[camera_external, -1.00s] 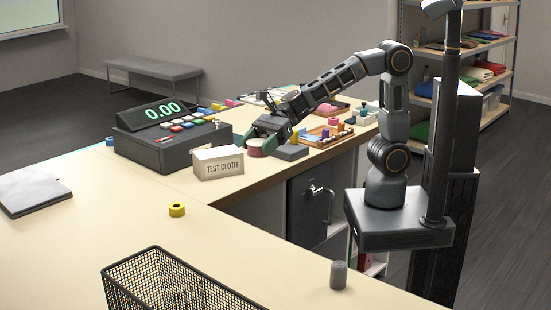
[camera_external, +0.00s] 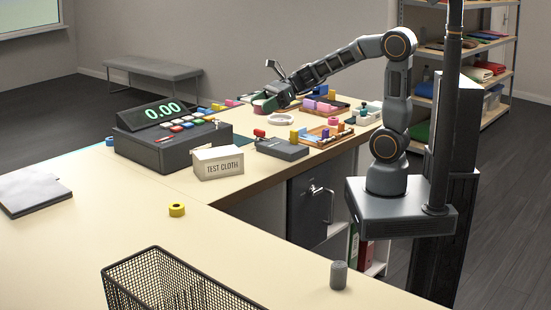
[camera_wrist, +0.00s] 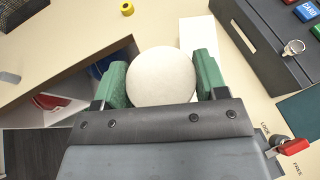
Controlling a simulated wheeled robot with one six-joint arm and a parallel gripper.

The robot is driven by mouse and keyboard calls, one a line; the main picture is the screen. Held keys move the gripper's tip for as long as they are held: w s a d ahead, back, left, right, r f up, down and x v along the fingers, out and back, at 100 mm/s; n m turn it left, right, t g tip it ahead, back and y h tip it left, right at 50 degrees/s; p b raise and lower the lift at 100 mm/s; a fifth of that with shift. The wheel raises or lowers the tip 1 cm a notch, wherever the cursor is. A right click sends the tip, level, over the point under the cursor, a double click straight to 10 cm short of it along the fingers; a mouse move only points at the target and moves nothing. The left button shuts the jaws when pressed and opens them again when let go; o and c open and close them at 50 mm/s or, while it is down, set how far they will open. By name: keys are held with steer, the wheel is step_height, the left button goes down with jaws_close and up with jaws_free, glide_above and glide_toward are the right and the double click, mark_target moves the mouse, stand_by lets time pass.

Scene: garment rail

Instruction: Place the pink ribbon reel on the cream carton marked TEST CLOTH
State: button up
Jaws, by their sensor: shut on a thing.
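The cream carton (camera_external: 219,165) marked TEST CLOTH stands on the counter in front of the cash register. Its pale top (camera_wrist: 195,32) shows in the wrist view, partly behind a round cream disc (camera_wrist: 161,77). That disc is the end face of the reel between my green fingers; no pink shows on it from here. My gripper (camera_external: 266,103) is shut on the reel, held above the counter beyond the carton. It is also seen in the wrist view (camera_wrist: 160,80), with a finger on each side of the disc. In the outside view the reel is mostly hidden by the fingers.
The cash register (camera_external: 170,142) stands left of the carton. A dark device with a red lever (camera_external: 282,149) lies to its right, near a white ring (camera_external: 281,119) and a tray of small items (camera_external: 322,140). A yellow reel (camera_external: 177,209) and wire basket (camera_external: 175,285) are nearer.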

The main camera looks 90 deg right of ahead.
steer(key=w+d+f+p, duration=0.1)
steer(key=w+f, duration=0.3)
steer(key=w, duration=0.4)
glide_above(224, 149)
steer(key=f, duration=0.4)
steer(key=shift+s+a+f, duration=0.15)
steer(key=shift+s+f, duration=0.15)
steer(key=shift+s, duration=0.05)
steer(key=shift+w+f, duration=0.25)
steer(key=shift+f, duration=1.7)
steer(key=shift+f, duration=0.15)
steer(key=o, duration=0.9)
steer(key=shift+o, duration=0.2)
